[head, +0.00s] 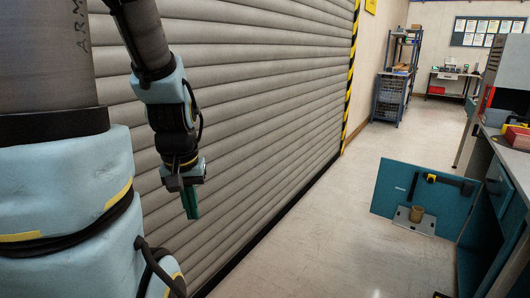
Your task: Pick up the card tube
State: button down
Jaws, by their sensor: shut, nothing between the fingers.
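A short brown cylinder that looks like the card tube (416,214) stands upright on a small light grey plate (402,221), in front of a teal panel at the right. My gripper (190,204) hangs at the left in front of the grey roller shutter, its green fingers pointing down. The fingers are together and empty. The gripper is well apart from the tube, with open floor between them.
The teal panel (390,188) looks like an open cabinet door, with a black-and-yellow tool (440,180) on its face. A teal workbench (510,172) stands at the right edge. A blue shelf rack (390,96) stands far back. The middle floor (310,215) is clear.

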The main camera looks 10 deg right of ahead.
aim_at(416, 213)
jog(key=i+l+u, duration=0.1)
jog(key=u, duration=0.9)
jog(key=l+u, duration=0.15)
jog(key=u, duration=0.85)
jog(key=l+u, duration=0.2)
jog(key=u, duration=0.75)
jog(key=l+u, duration=0.15)
jog(key=u, duration=0.85)
jog(key=k+u, duration=0.15)
jog(key=u, duration=0.85)
jog(key=k+u, duration=0.15)
jog(key=u, duration=0.85)
jog(key=k+j+u, duration=0.1)
jog(key=u, duration=0.85)
jog(key=j+u, duration=0.15)
jog(key=u, duration=0.85)
jog(key=j+u, duration=0.15)
jog(key=u, duration=0.35)
jog(key=j+u, duration=0.15)
jog(key=u, duration=0.35)
jog(key=i+u, duration=0.15)
jog(key=u, duration=0.3)
jog(key=j+u, duration=0.15)
jog(key=u, duration=0.35)
jog(key=i+u, duration=0.2)
jog(key=i+j+u, duration=0.35)
jog(key=i, duration=0.8)
jog(key=i+u, duration=0.35)
jog(key=i, duration=0.8)
